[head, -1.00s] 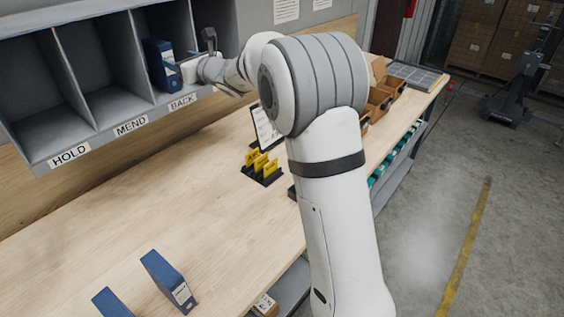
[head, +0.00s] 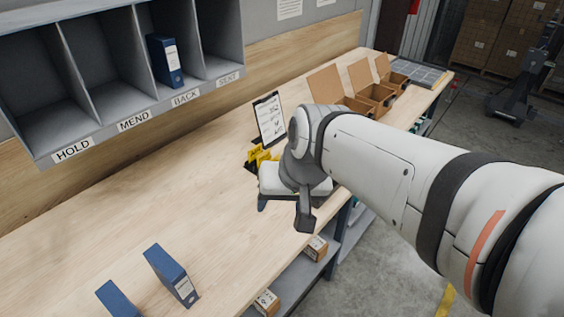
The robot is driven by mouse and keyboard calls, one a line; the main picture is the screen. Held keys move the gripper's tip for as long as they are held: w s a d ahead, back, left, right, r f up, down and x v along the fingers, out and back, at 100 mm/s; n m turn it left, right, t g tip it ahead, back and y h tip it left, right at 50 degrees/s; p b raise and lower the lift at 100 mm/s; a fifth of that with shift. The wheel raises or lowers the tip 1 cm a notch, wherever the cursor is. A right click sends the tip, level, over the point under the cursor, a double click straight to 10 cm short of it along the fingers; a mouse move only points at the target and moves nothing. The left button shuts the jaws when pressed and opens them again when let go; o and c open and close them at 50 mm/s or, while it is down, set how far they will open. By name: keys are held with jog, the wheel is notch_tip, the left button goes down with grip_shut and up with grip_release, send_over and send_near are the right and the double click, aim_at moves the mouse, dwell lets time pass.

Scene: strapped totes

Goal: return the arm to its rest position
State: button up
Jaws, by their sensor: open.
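My gripper (head: 283,205) is at the end of my arm, above the front part of the workbench, right of the two blue binders on the bench. Its jaws are open, with two dark fingers apart and nothing seen between them. A blue binder (head: 165,62) stands upright in the shelf compartment above the BACK label, apart from my gripper.
The grey shelf unit (head: 73,151) has labelled compartments. Two blue binders (head: 171,275) (head: 117,299) stand on the wooden bench (head: 130,215). Yellow cards (head: 257,158) and a clipboard (head: 269,119) are close behind my gripper. Open cardboard boxes (head: 375,95) stand further right.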

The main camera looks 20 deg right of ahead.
jog(key=shift+n+h, duration=0.9)
jog(key=s+d, duration=0.1)
jog(key=s+d+f, duration=0.1)
jog(key=s+d, duration=0.1)
jog(key=d, duration=0.1)
jog(key=shift+s+f, duration=0.15)
jog(key=shift+f, duration=0.15)
jog(key=shift+f, duration=0.1)
jog(key=shift+f+b, duration=0.35)
jog(key=shift+b, duration=0.05)
jog(key=shift+c, duration=0.4)
